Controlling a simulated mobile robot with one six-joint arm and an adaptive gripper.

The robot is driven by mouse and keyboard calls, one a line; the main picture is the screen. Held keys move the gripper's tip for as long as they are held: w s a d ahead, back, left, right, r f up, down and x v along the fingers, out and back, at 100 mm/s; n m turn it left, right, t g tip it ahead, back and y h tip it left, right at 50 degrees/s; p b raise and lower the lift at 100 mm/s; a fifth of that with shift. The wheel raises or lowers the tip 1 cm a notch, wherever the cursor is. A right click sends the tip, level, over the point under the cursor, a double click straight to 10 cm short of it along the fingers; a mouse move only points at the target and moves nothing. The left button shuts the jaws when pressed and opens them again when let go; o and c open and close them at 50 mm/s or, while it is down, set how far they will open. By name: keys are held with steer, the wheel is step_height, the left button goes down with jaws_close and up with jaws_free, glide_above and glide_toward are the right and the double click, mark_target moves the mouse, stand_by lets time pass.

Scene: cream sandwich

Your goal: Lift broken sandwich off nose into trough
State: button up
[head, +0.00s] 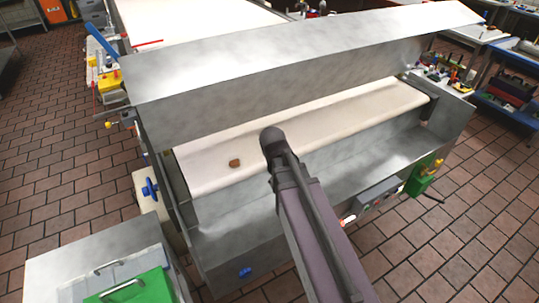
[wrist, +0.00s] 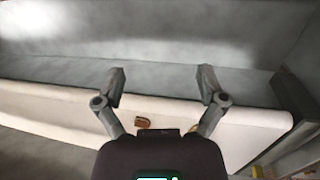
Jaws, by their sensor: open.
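The broken sandwich (head: 235,163) is a small brown piece lying on the white belt (head: 330,128), towards its left end and close to its rounded front nose. In the wrist view the sandwich (wrist: 143,122) shows low in the picture, just beyond my gripper's body and left of centre between the fingers. My gripper (wrist: 162,85) is open and empty, its two fingers spread wide over the belt nose. The steel trough (head: 385,143) runs along the front of the belt; in the wrist view it shows beyond the nose. My gripper is hidden behind my arm in the head view.
A long steel cover (head: 290,60) hangs over the back of the belt. A control box with buttons (head: 375,203) and a green part (head: 423,175) are on the machine's front right. A green bin (head: 135,288) stands at lower left. Tiled floor is open around.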

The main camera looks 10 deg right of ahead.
steer(key=w+a+f+n+t+h+b, duration=0.1)
steer(key=w+a+n+h+b, duration=0.2)
steer(key=w, duration=0.4)
steer(key=w+a+f+n+t+h+b, duration=0.1)
steer(key=w+a+n+h+b, duration=0.3)
steer(key=w+n, duration=0.3)
steer(key=w+a+f+n+t+h+b, duration=0.1)
steer(key=w+a+n+h+b, duration=0.2)
steer(key=w+a+n+b, duration=0.2)
steer(key=shift+w+a+f+n+h+b, duration=0.2)
steer(key=shift+w+n, duration=0.25)
steer(key=shift+w, duration=0.35)
steer(key=shift+w+d+n+h+b, duration=0.1)
steer(key=shift+w+n+b, duration=0.3)
steer(key=shift+w, duration=0.35)
steer(key=shift+w+a+r+n, duration=0.1)
steer(key=shift+a+r+n, duration=0.1)
steer(key=shift+a+n, duration=0.05)
steer(key=shift+d, duration=0.1)
steer(key=b+x, duration=0.2)
steer(key=x, duration=0.5)
steer(key=shift+b, duration=0.4)
steer(key=shift+w+d+f, duration=0.2)
steer(key=shift+d, duration=0.5)
steer(key=shift+d+f+b, duration=0.1)
steer(key=shift+b, duration=0.2)
